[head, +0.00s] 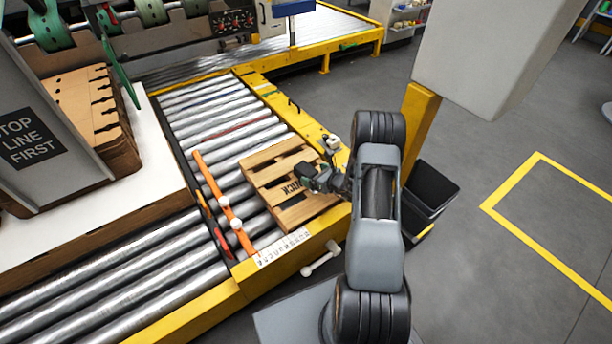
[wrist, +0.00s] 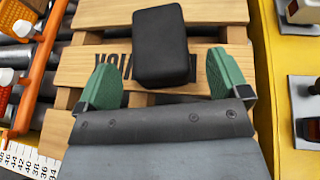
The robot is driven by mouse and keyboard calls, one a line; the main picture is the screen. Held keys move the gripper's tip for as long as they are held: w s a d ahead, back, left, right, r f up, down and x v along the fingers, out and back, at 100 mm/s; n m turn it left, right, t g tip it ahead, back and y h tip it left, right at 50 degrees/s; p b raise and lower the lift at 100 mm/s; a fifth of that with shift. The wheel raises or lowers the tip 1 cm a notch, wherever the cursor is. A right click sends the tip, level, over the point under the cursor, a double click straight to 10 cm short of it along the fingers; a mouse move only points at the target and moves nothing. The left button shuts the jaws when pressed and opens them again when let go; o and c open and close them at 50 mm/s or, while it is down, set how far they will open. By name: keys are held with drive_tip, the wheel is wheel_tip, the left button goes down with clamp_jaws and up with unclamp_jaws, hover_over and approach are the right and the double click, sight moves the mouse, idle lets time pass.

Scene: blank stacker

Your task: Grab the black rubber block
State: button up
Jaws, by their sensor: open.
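The black rubber block (wrist: 160,47) lies on a wooden pallet (wrist: 215,12) in the wrist view, over part of the dark lettering. My gripper (wrist: 162,78) is open, with its two green fingers spread left and right of the block's near end. The fingertips look apart from the block, and I cannot tell the height between them. In the head view my gripper (head: 312,180) is above the pallet (head: 272,170), and the block cannot be made out there.
The pallet sits on a roller conveyor (head: 220,100) with a yellow frame (head: 290,122) on its right. An orange guide bar (head: 210,178) with white knobs runs left of the pallet. A white ruled scale (head: 283,247) lies at the near edge. A black bin (head: 432,185) stands right of my arm.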

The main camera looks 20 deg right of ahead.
drive_tip(key=shift+b+x, duration=0.4)
drive_tip(key=shift+x, duration=1.15)
drive_tip(key=shift+c, duration=0.2)
drive_tip(key=c, duration=1.2)
